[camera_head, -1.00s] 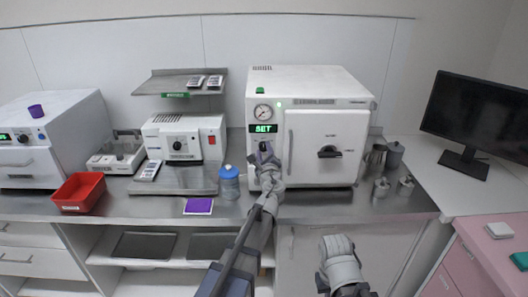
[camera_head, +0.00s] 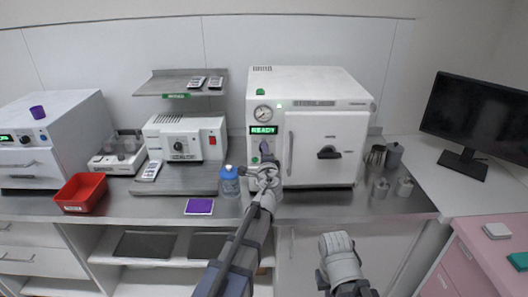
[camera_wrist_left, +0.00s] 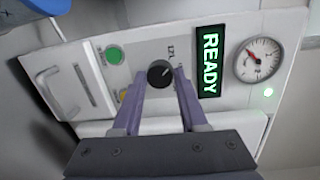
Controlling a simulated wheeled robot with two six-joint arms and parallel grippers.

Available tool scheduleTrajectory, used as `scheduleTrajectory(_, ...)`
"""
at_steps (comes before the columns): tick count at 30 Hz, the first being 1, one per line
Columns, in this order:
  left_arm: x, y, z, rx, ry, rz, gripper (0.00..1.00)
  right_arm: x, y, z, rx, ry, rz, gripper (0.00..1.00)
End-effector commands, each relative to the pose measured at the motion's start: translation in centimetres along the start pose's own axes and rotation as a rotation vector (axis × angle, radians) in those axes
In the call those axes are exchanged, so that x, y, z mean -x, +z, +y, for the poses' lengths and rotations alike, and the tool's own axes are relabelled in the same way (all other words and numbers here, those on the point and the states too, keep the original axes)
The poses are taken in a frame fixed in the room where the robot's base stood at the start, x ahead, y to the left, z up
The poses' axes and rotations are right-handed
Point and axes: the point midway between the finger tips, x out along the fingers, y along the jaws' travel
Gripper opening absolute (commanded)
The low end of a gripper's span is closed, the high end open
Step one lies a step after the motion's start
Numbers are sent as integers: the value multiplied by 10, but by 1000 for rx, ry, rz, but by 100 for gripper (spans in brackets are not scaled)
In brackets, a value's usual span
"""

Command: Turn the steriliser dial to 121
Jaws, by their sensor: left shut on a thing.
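The steriliser (camera_head: 322,118) is a white box with a closed door on the counter. Its green display (camera_head: 264,130) reads READY; it also shows in the left wrist view (camera_wrist_left: 209,63). The black dial (camera_wrist_left: 159,73) is on its front panel, near a printed label that looks like 121 (camera_wrist_left: 171,50). My left gripper (camera_head: 264,152) is at this panel; in the wrist view its purple fingers (camera_wrist_left: 163,76) are shut on the dial, one on each side. The dial is mostly hidden in the head view.
A blue-capped bottle (camera_head: 229,182) stands close to the left of my left arm. A red bin (camera_head: 83,193) and a purple pad (camera_head: 199,206) lie further left. Metal canisters (camera_head: 381,188) stand right of the steriliser. A round gauge (camera_wrist_left: 258,59) sits beside the display.

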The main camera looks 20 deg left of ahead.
Motion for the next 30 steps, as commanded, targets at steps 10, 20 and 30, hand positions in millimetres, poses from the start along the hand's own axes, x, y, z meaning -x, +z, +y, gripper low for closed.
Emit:
scheduleTrajectory(10, 1, 1, 0, 142, 11, 10, 0, 2, 0, 0, 0, 0, 0, 0)
scheduleTrajectory(20, 1, 1, 1, 171, 14, 12, 0, 2, 0, 0, 0, 0, 0, 0)
scheduleTrajectory(30, 1, 1, 1, 170, 13, 11, 51, 2, 0, 0, 0, 0, 0, 0)
